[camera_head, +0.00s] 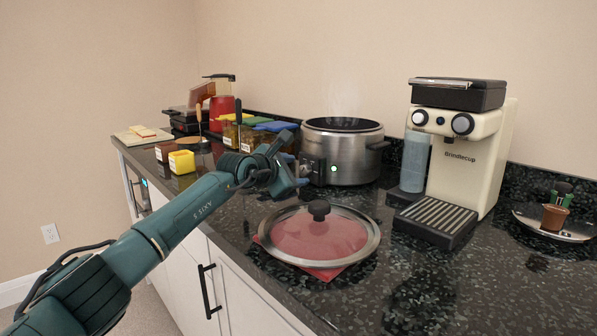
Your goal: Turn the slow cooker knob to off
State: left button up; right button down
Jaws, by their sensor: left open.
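The slow cooker (352,152) is a round steel pot with a dark rim and black side handles, standing on the counter against the back wall. It has no lid on. Its dark control panel (315,165) faces the front left, and a small green light (334,168) glows beside it. My left gripper (298,184) is open, just in front and to the left of the panel. The gripper hides part of the panel, so I cannot tell the knob's setting or whether the fingers touch it. My right gripper is not in view.
A cream coffee machine (468,150) stands to the right. Several lidded jars (262,128) and a yellow box (182,162) stand to the left. The front right of the counter (440,295) is clear.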

aim_at(305, 170)
pick_arm(q)
jog(key=shift+w+d+f, duration=0.1)
jog(key=shift+w+d, duration=0.25)
jog(key=shift+w, duration=0.25)
jog(key=shift+w+d+f, duration=0.25)
jog(key=shift+w, duration=0.15)
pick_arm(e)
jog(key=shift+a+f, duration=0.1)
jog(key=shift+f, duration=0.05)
